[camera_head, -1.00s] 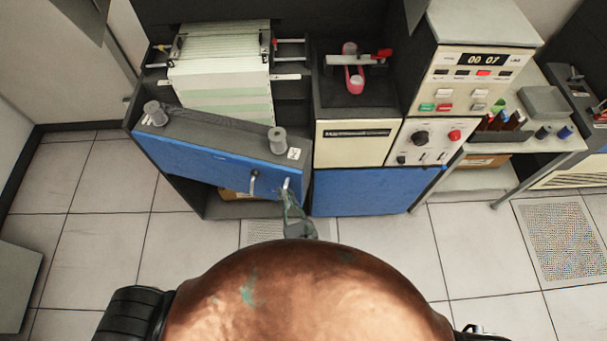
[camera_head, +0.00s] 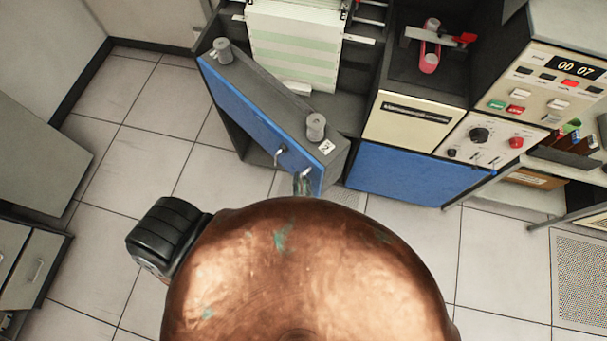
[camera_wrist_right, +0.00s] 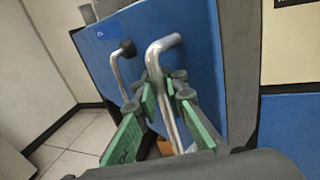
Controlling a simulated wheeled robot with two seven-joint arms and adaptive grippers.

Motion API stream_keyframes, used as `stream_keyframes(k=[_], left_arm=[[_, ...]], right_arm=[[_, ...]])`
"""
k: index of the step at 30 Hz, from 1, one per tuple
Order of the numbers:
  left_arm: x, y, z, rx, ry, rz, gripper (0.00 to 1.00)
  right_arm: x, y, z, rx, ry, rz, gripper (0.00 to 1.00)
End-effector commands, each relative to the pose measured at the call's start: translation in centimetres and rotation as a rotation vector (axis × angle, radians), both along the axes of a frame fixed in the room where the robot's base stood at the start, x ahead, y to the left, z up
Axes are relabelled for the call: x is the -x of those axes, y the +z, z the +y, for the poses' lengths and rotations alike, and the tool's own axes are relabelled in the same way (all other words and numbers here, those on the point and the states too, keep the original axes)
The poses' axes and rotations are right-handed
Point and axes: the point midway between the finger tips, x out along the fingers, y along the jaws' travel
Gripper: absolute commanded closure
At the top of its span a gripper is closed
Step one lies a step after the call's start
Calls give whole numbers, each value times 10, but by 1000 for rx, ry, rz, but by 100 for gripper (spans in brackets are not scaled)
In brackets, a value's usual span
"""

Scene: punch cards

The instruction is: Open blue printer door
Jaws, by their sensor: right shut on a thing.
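The blue printer door (camera_head: 245,112) stands ajar, its right edge swung out from the cabinet toward me. It fills much of the right wrist view (camera_wrist_right: 203,62). My right gripper (camera_head: 302,184) is at the door's right edge, largely hidden behind my own body in the head view. In the right wrist view its green fingers (camera_wrist_right: 167,97) are closed around the bent metal door handle (camera_wrist_right: 158,56). A second metal handle (camera_wrist_right: 120,72) sits on the door beside it, apart from the fingers. My left gripper is not in view.
Grey spools (camera_head: 316,126) stand on the door's top ledge. Striped paper (camera_head: 292,40) hangs in the printer behind. A blue lower panel (camera_head: 408,174) adjoins on the right. Grey drawers (camera_head: 35,262) stand at the left. Tiled floor (camera_head: 150,140) is clear left of the door.

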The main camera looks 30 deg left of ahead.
Motion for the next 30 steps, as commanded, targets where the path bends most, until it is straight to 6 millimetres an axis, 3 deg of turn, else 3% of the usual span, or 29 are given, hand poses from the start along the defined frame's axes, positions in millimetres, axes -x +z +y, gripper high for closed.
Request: stream_keyframes(k=[6,7,10,24,30], left_arm=[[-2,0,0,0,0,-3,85],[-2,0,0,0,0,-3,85],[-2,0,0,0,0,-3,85],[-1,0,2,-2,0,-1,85],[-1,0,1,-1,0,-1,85]], right_arm=[[-1,-2,-2,2,-4,2,100],[-1,-2,-2,3,-4,2,90],[0,-2,-2,2,-3,2,83],[-2,-1,-1,1,-1,0,83],[-19,0,-9,2,-4,-1,83]])
